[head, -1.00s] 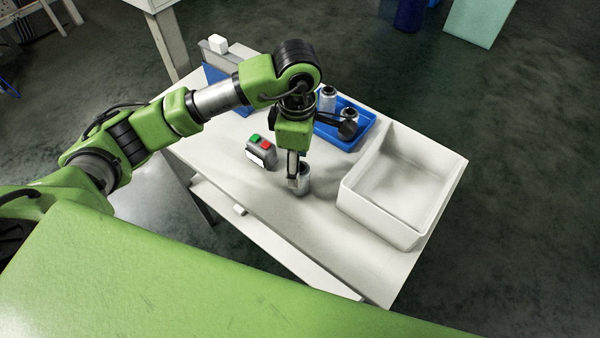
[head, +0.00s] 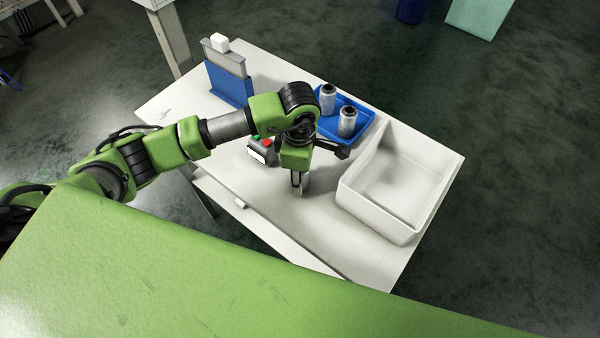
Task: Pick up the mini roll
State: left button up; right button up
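A small grey roll (head: 305,184) is at my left gripper (head: 298,183), above or on the white table near its front edge. The gripper points down and its fingers overlap the roll, hiding most of it. Whether the fingers are closed on it cannot be made out. Two more silver mini rolls with dark tops, a far one (head: 328,99) and a nearer one (head: 347,122), stand upright in a blue tray (head: 362,112) behind the gripper. My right gripper is out of view.
A white open bin (head: 352,199) stands at the right of the table (head: 155,112) and looks empty. A grey box with red and green buttons (head: 259,153) is left of the gripper. A blue and grey holder (head: 229,85) with a white block (head: 219,42) stands at the back left.

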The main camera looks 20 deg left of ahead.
pick_arm(q)
jog(key=shift+c, duration=1.4)
